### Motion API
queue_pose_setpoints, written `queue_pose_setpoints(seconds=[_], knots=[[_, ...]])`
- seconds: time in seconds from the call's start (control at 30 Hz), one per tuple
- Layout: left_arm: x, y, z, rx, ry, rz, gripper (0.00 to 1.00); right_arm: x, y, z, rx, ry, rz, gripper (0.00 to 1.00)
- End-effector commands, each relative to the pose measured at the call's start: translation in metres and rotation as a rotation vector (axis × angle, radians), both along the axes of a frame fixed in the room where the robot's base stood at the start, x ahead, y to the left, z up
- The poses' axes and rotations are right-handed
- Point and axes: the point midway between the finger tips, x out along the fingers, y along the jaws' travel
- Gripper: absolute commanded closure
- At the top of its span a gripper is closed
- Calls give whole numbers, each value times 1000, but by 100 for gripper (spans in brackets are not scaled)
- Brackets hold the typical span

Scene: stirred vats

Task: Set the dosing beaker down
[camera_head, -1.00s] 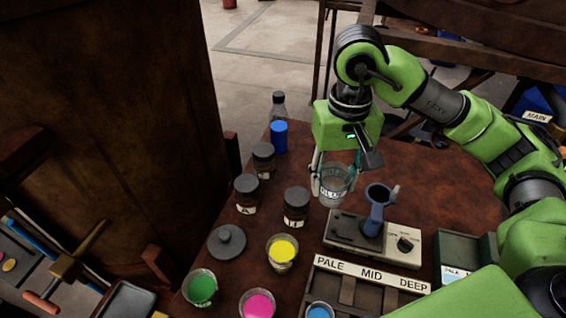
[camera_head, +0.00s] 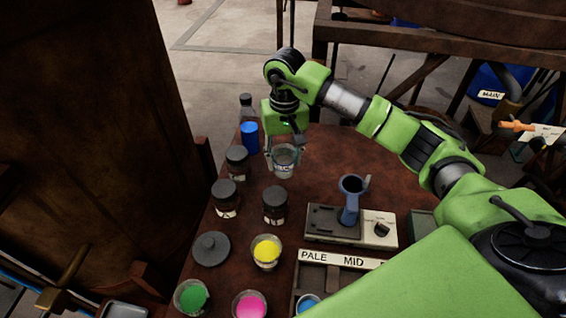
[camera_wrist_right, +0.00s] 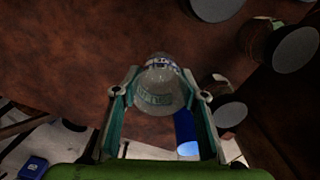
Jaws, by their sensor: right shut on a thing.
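The dosing beaker (camera_head: 284,162) is a clear cup with a pale printed label, near the far end of the brown table. My right gripper (camera_head: 283,150) is shut on it, with one finger at each side. In the right wrist view the beaker (camera_wrist_right: 160,86) sits between the two fingers (camera_wrist_right: 160,97). It looks upright; I cannot tell whether its base touches the table. My left gripper is not in view.
Dark-lidded jars (camera_head: 237,160) and a blue cylinder (camera_head: 249,134) stand left of the beaker. A scale-like device (camera_head: 322,221) holds a blue-grey jug (camera_head: 350,197). Cups of yellow (camera_head: 266,252), green (camera_head: 191,297) and pink (camera_head: 249,305) stand nearer. Table right of the beaker is clear.

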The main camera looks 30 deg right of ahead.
Motion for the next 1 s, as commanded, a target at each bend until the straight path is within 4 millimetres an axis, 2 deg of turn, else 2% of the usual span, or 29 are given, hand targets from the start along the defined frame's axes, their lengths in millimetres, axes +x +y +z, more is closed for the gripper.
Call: queue_pose_setpoints(seconds=[0.13,0.33,0.77,0.8,0.83,1.0], knots=[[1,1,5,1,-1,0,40,7,0,-11,1,3,-1,83],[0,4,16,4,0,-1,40,6,0,-35,0,2,0,83],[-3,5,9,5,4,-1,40,7,-1,-43,-1,-2,0,83],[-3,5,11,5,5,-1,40,7,-1,-41,0,-2,0,50],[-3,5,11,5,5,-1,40,7,-1,-41,0,-1,0,44],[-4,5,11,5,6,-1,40,6,0,-41,0,-1,0,44]])
